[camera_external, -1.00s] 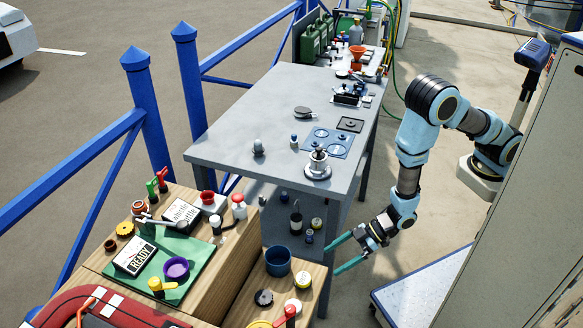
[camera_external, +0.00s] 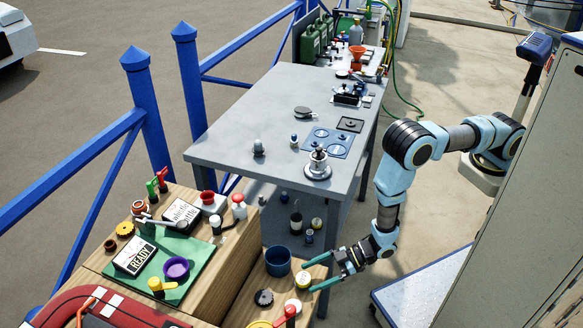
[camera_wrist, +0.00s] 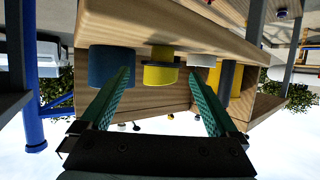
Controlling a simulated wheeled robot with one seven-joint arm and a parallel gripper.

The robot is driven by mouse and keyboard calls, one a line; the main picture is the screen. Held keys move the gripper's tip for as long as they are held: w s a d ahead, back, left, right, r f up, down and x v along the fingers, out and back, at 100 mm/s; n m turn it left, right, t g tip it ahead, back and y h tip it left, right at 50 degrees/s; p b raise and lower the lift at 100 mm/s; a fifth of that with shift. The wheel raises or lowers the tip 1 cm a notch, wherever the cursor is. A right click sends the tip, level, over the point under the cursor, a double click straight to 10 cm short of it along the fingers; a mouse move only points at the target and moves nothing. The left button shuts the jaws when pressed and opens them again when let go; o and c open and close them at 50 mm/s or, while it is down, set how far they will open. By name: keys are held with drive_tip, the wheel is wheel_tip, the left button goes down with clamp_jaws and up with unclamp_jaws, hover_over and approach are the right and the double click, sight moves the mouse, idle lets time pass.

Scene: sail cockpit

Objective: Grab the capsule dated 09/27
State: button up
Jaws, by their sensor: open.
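A round yellow capsule with a pale top (camera_external: 302,279) stands on the wooden counter beside a dark blue cup (camera_external: 277,261). The date on its top is too small to read. My gripper (camera_external: 309,277) is open, with its two green fingers reaching to either side of this capsule from the right, apparently not closed on it. In the wrist view, which looks upside down, a yellow round thing (camera_wrist: 160,72) shows between the fingertips (camera_wrist: 159,78). The blue cup (camera_wrist: 108,66) is beyond the left finger.
Another pale-topped round piece (camera_external: 293,305) and a dark knob (camera_external: 264,298) sit close by on the wooden counter (camera_external: 240,304). A red-handled piece (camera_external: 291,311) is at its front. The grey table (camera_external: 240,130) stands behind. Open ground lies right of the counter.

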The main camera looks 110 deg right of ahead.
sight(304, 280)
drive_tip(key=shift+p+x, duration=0.4)
drive_tip(key=shift+x, duration=1.45)
drive_tip(key=shift+r, duration=0.1)
drive_tip(key=shift+c, duration=0.4)
drive_tip(key=shift+a, duration=0.1)
drive_tip(key=c, duration=1.3)
drive_tip(key=shift+r, duration=0.1)
